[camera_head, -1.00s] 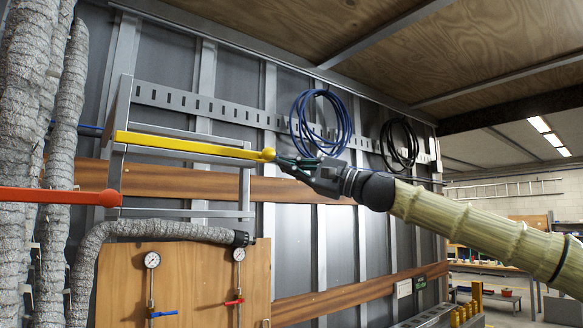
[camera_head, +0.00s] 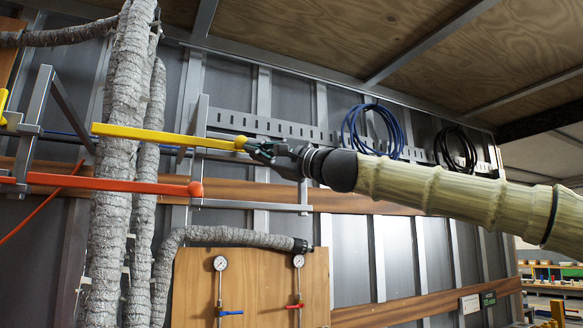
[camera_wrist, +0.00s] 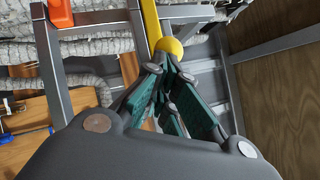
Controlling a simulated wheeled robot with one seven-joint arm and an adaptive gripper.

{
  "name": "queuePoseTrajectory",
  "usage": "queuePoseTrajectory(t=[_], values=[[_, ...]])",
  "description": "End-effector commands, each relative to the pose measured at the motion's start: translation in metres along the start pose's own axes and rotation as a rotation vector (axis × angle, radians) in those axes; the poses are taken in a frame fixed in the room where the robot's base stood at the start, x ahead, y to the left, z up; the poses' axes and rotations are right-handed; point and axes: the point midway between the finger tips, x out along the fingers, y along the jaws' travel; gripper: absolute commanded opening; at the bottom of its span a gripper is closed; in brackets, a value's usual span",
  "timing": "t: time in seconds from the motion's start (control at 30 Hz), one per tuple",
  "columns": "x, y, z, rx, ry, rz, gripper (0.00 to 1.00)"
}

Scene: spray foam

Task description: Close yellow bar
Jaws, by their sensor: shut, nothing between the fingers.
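The yellow bar (camera_head: 165,135) runs almost level across the head view, in front of the grey wrapped pipes. Its right end is a rounded knob (camera_head: 240,143); its left end shows near the left metal frame. My gripper (camera_head: 256,149) is at the knob end, its fingers shut and holding nothing. In the wrist view the yellow knob (camera_wrist: 168,46) is just beyond my fingertips (camera_wrist: 164,64); whether they touch it I cannot tell.
An orange bar (camera_head: 115,183) lies below the yellow one, crossing the pipes (camera_head: 122,160). A wooden panel with gauges (camera_head: 250,285) is lower down. Blue (camera_head: 372,130) and black (camera_head: 455,150) cable coils hang at right. A plywood ceiling is above.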

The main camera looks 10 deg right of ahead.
Motion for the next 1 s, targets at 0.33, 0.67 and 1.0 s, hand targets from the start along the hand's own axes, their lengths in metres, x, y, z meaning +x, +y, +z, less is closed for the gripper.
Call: queuePoseTrajectory(t=[0.33,0.67,1.0], values=[[0.036,0.035,0.053,-0.003,0.009,-0.001,0.0],[0.049,0.043,0.07,-0.002,0.008,-0.001,0.0],[0.049,0.044,0.07,-0.001,0.007,-0.001,0.0]])
